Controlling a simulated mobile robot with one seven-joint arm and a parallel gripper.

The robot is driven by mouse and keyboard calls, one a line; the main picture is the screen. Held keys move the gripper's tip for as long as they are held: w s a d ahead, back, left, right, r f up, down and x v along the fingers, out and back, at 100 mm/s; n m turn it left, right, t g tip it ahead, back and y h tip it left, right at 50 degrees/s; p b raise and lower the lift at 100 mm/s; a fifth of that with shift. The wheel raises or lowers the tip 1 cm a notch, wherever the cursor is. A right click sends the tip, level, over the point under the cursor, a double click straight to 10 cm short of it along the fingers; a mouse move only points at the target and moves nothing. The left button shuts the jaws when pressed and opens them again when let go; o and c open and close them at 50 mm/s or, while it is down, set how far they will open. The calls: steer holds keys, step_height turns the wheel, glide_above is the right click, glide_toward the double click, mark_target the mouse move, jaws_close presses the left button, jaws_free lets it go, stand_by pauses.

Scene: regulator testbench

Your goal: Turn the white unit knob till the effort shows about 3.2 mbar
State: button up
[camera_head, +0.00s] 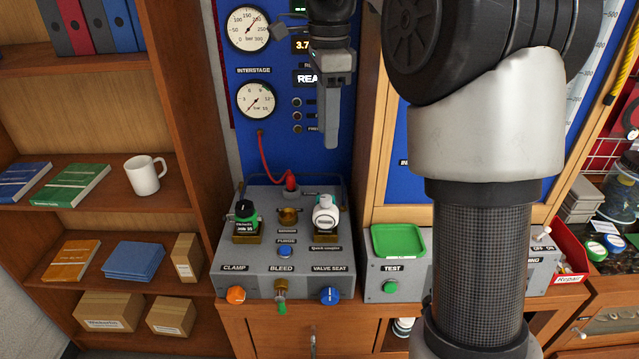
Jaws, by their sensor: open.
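The white unit (325,215) stands at the back right of the grey test bench top (287,208), near the "Quick coupler" label. It has a white rounded knob, too small here to read any marking. My gripper (332,146) points down above and slightly behind it in the picture, apart from it. It is open, though its fingers overlap from this side and the gap is hidden. A display (301,45) on the blue panel starts with "3.7"; the rest is hidden behind my arm. I cannot tell if this is the effort.
A green-and-black unit (246,213) stands left on the bench, with a brass fitting (288,216) between. A red hose (272,165) runs down behind. Orange, brass and blue controls line the front. A green tray (398,241) is at right. My arm covers the right middle.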

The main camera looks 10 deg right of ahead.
mark_target(326, 198)
step_height(326, 198, down, 16)
steer(key=shift+r+b, duration=0.1)
steer(key=shift+b, duration=0.85)
jaws_close()
